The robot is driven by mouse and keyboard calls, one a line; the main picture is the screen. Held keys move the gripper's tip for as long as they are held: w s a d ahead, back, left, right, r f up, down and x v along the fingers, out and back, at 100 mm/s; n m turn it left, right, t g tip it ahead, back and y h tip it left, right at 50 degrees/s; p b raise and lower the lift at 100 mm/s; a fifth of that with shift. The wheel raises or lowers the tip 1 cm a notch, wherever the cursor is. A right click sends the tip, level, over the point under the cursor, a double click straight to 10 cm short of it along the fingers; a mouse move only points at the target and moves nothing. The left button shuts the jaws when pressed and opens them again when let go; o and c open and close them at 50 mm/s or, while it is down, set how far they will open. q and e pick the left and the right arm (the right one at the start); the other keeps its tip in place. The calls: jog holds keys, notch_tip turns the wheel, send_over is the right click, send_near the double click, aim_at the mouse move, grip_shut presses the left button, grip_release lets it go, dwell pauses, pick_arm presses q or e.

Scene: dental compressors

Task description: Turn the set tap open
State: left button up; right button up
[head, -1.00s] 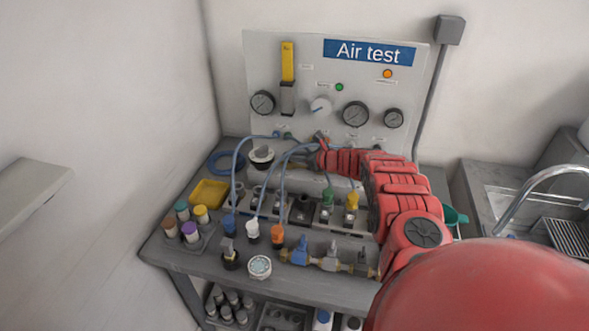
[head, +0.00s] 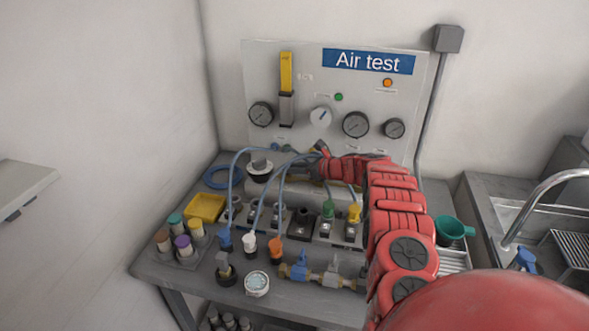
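I cannot tell which fitting is the set tap. Three small brass-bodied taps stand in a row at the bench's front: one with a blue handle (head: 301,266), one with a grey handle (head: 333,270), and a third largely hidden by my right arm. A white round knob (head: 320,117) sits on the Air test panel (head: 290,60). My red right arm reaches over the bench's right side. Its gripper (head: 319,149) is at the back, just below the panel's knob and beside blue hoses; its fingers are too small to tell open from shut. My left gripper is out of view.
Blue hoses (head: 233,185) arch over the bench (head: 165,268). Several coloured-cap fittings, a yellow tray (head: 205,207) and a round white-faced gauge (head: 257,284) crowd it. A green cup (head: 452,231) stands right of my arm. A sink (head: 510,212) is at far right.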

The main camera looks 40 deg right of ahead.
jog(key=shift+o, duration=1.4)
jog(key=shift+s+d+r, duration=0.15)
jog(key=shift+s+d, duration=0.1)
jog(key=shift+s, duration=0.15)
jog(key=v, duration=0.5)
jog(key=shift+s+a+r+b, duration=0.1)
jog(key=shift+a+b, duration=0.05)
jog(key=shift+b, duration=0.15)
jog(key=p+v, duration=0.8)
jog(key=v, duration=0.3)
jog(key=shift+s, duration=0.15)
